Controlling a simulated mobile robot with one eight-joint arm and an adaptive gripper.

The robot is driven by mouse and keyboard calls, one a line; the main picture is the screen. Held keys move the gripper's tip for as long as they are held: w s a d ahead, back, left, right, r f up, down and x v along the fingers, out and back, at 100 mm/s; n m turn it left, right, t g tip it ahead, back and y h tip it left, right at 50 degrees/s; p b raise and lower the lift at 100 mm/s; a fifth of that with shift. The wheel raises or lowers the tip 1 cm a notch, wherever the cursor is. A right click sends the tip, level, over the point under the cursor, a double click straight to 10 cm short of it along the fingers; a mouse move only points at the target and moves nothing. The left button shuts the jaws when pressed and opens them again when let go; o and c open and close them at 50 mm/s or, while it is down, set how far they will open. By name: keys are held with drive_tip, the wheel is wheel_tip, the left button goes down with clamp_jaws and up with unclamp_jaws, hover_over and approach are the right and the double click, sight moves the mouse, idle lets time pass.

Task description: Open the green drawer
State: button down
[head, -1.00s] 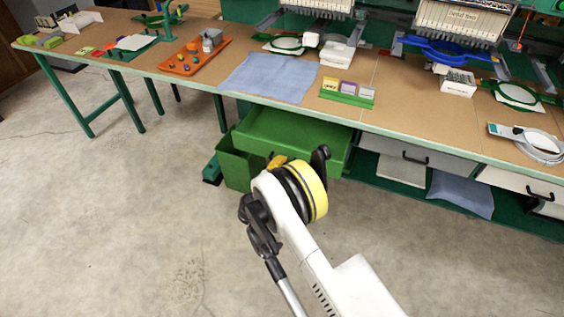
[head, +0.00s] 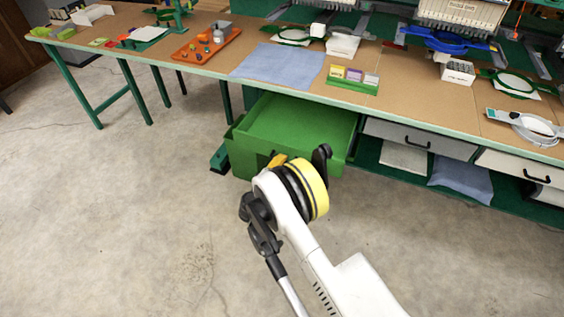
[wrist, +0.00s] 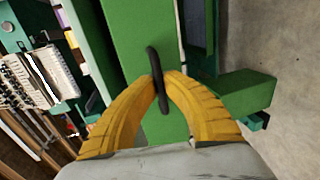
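The green drawer (head: 300,125) stands well out from under the bench in the head view, and its empty green inside shows. In the wrist view its green front (wrist: 135,35) carries a black bar handle (wrist: 153,62). My gripper (wrist: 160,90) has its two yellow fingers closed together around the lower part of this handle. In the head view my arm hides the handle and much of the drawer front, and only a bit of a yellow finger (head: 277,161) shows.
A green bin (head: 238,155) stands just left of the drawer. A grey drawer (head: 420,138) and a white drawer (head: 515,172), both shut, lie to the right. The bench top (head: 385,90) bears a blue cloth (head: 280,63) and trays. Bare concrete floor (head: 130,220) lies in front.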

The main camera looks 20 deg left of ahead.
drive_tip(key=c, duration=1.5)
unclamp_jaws()
drive_tip(key=shift+r, duration=0.15)
drive_tip(key=o, duration=0.5)
wheel_tip(320, 180, up, 6)
drive_tip(key=shift+w+f, duration=0.15)
drive_tip(key=shift+f, duration=0.1)
drive_tip(key=r, duration=0.3)
drive_tip(key=shift+s+d, duration=0.1)
drive_tip(key=shift+s, duration=0.1)
drive_tip(key=c, duration=0.5)
drive_tip(key=shift+w+r, duration=0.1)
drive_tip(key=shift+r, duration=0.55)
